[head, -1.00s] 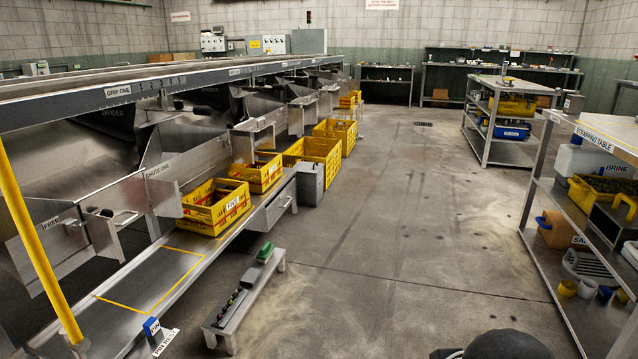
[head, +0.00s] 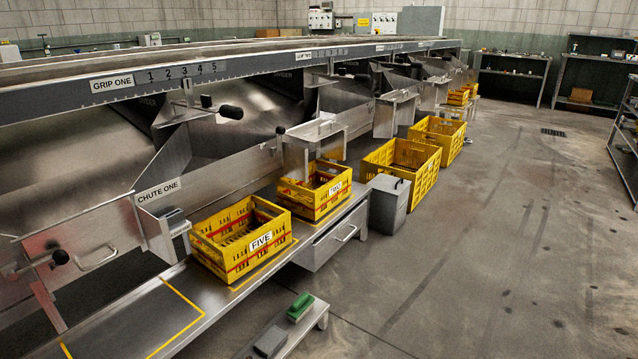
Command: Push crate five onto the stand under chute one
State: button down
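Crate five (head: 243,243) is a yellow crate with red trim and a white FIVE label. It stands upright on the long metal bench, partly over a yellow outline, to the right of the bare outlined stand area (head: 140,327). Chute one (head: 162,198) is a metal chute with its label, just behind and left of crate five, above the bench. I cannot tell whether crate and chute touch. The crate's floor shows slats and no clear contents. The near left part of the outlined area is cut off by the frame. My gripper is not in view.
A second yellow crate (head: 318,193) stands farther along the bench, above a drawer (head: 335,238). A grey bin (head: 388,203) and larger yellow crates (head: 402,167) stand beyond. A low bench (head: 322,317) with a green brush (head: 300,306) stands in front. The floor at right is clear.

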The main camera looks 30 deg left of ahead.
aim_at(270, 234)
jog(key=i+u, duration=0.2)
jog(key=i, duration=0.35)
jog(key=i+l+u, duration=0.2)
jog(key=i, duration=0.4)
jog(key=i+l+u, duration=0.2)
jog(key=i, duration=0.35)
jog(key=i+j+u, duration=0.1)
jog(key=i+u, duration=0.15)
jog(key=u, duration=0.15)
jog(key=i+u, duration=0.2)
jog(key=u, duration=0.25)
jog(key=i+u, duration=0.25)
jog(key=u, duration=0.15)
jog(key=i+l+u, duration=0.15)
jog(key=u, duration=0.3)
jog(key=i+l+u, duration=0.2)
jog(key=u, duration=0.2)
jog(key=i+l+u, duration=0.5)
jog(key=j, duration=0.1)
